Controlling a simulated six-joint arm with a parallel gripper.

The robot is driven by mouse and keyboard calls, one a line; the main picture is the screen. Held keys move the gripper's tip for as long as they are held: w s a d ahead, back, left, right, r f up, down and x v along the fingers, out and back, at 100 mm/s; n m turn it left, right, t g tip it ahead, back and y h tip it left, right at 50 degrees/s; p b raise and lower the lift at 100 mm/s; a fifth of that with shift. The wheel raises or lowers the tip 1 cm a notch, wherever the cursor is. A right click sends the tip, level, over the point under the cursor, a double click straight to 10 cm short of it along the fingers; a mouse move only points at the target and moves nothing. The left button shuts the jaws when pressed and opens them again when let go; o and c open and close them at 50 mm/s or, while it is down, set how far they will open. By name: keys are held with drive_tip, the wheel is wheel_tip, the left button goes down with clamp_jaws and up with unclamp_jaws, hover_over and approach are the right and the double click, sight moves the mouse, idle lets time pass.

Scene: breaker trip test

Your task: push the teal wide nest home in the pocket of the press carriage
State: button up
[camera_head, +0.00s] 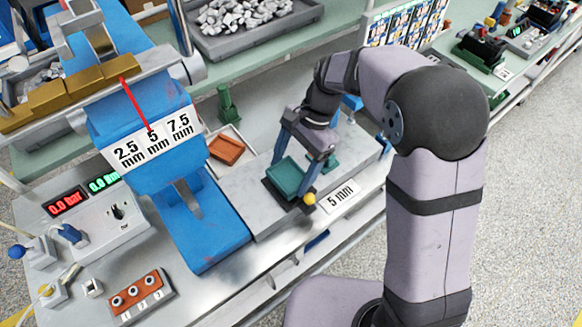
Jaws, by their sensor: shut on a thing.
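The teal wide nest (287,177) is a shallow teal block at the carriage, lying between the fingers of my gripper (289,180). My gripper is shut on it from above, with one blue finger on each side. The nest lies at a dark-edged pocket (273,194) of the grey press carriage (246,203). I cannot tell whether it is fully seated. A yellow ball knob (309,199) is beside the right finger.
The blue press (150,130) with a red pointer stands left of the carriage. An orange nest (226,149) lies in a white tray behind. A green post (228,104) stands further back. A "5 mm" label (340,197) is at the carriage's right.

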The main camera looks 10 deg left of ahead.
drive_tip(key=shift+f+b, duration=0.3)
drive_tip(key=shift+f, duration=0.5)
idle(0.4)
drive_tip(key=shift+r+p, duration=0.55)
drive_tip(key=shift+p, duration=0.15)
drive_tip(key=shift+p, duration=1)
idle(1.8)
drive_tip(key=shift+f, duration=0.55)
idle(0.4)
drive_tip(key=shift+r+p, duration=0.45)
drive_tip(key=shift+r, duration=0.05)
drive_tip(key=shift+p, duration=0.55)
idle(1.3)
